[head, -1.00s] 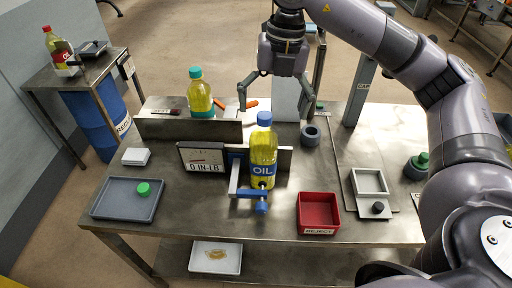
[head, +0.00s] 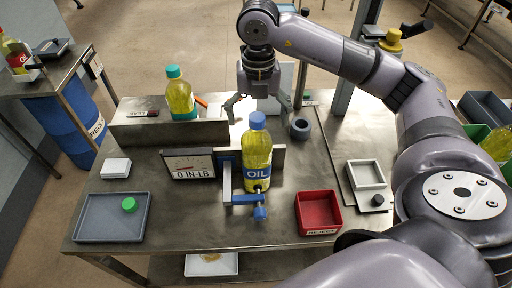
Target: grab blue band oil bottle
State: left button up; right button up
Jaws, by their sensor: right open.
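The blue band oil bottle (head: 257,158) has yellow oil, a blue cap and a blue OIL label. It stands upright on the steel bench in a clamp fixture with a blue handle (head: 260,212). My right gripper (head: 259,112) is open and empty. It points down, with its fingers spread to either side just above and apparently behind the blue cap. I cannot tell whether it touches the bottle. My left gripper is out of view.
A gauge panel (head: 190,164) reading 0 IN-LB is beside the clamp. A red reject tray (head: 318,212) is to the right, a grey tray (head: 112,222) with a green cap to the left. A red-capped bottle (head: 14,52) is on a side table.

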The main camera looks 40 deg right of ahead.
aim_at(256, 137)
jog(key=shift+s+f, duration=0.15)
jog(key=shift+f, duration=0.6)
jog(key=f+p, duration=0.2)
jog(key=f, duration=0.1)
jog(key=f+p, duration=0.1)
jog(key=f, duration=0.1)
jog(key=shift+a, duration=0.3)
jog(key=shift+f, duration=0.2)
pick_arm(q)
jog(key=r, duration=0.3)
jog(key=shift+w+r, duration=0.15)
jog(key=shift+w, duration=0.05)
pick_arm(e)
jog(key=shift+c, duration=0.4)
jog(key=c, duration=0.4)
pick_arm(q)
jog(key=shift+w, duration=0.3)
pick_arm(e)
jog(key=c, duration=1.6)
jog(key=shift+o, duration=0.2)
jog(key=shift+r, duration=0.2)
